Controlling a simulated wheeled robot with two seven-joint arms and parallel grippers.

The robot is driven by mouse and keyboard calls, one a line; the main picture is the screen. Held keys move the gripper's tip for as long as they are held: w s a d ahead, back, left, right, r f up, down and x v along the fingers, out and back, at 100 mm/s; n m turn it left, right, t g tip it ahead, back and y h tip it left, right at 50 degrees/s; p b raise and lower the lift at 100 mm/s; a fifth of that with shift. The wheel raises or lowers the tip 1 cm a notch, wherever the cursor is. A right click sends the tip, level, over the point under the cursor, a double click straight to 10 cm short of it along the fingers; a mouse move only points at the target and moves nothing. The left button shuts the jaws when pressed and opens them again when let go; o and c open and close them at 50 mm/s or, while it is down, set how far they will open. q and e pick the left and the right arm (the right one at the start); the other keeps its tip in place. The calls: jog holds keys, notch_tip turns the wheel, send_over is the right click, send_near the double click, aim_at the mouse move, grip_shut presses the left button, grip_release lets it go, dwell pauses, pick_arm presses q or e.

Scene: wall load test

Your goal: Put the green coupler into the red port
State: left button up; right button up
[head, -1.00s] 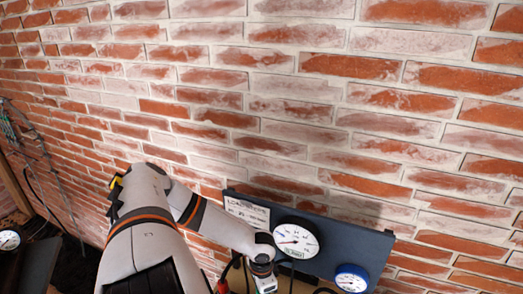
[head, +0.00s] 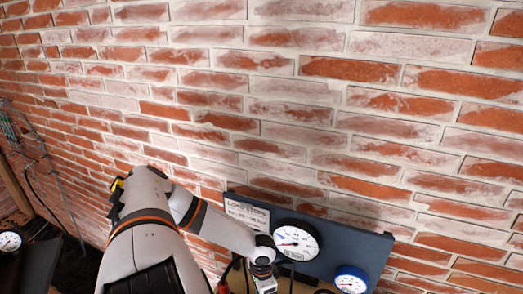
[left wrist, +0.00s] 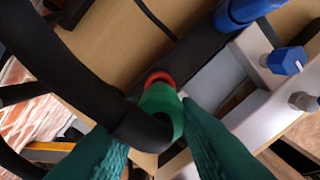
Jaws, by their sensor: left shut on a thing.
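The green coupler (left wrist: 163,105) is in the left wrist view, on the end of a thick black hose (left wrist: 85,80). My left gripper (left wrist: 160,122) is shut on it, with one teal finger on each side. The red port (left wrist: 160,79) shows as a red ring right beyond the coupler's far end, partly covered by it. The two look in line and very close; I cannot tell whether the coupler is inside the ring. In the head view my left arm reaches to the gauge panel, and the fingers, coupler and port are out of sight.
A dark blue panel (head: 335,247) with a white label (head: 247,213), a large gauge (head: 295,242) and a blue-rimmed gauge (head: 350,280) stands against the brick wall (head: 330,110). In the left wrist view a blue fitting (left wrist: 235,14) and a blue knob (left wrist: 287,60) are near the port.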

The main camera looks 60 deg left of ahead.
pick_arm(q)
jog(key=shift+f, duration=0.2)
jog(key=shift+f, duration=0.35)
jog(key=shift+f, duration=0.25)
dwell(0.4)
jog(key=shift+f, duration=0.35)
jog(key=shift+f+b, duration=0.35)
jog(key=shift+f, duration=0.35)
jog(key=shift+f, duration=0.25)
dwell(0.7)
jog(key=o, duration=1.6)
jog(key=shift+c, duration=0.2)
jog(key=shift+r, duration=0.1)
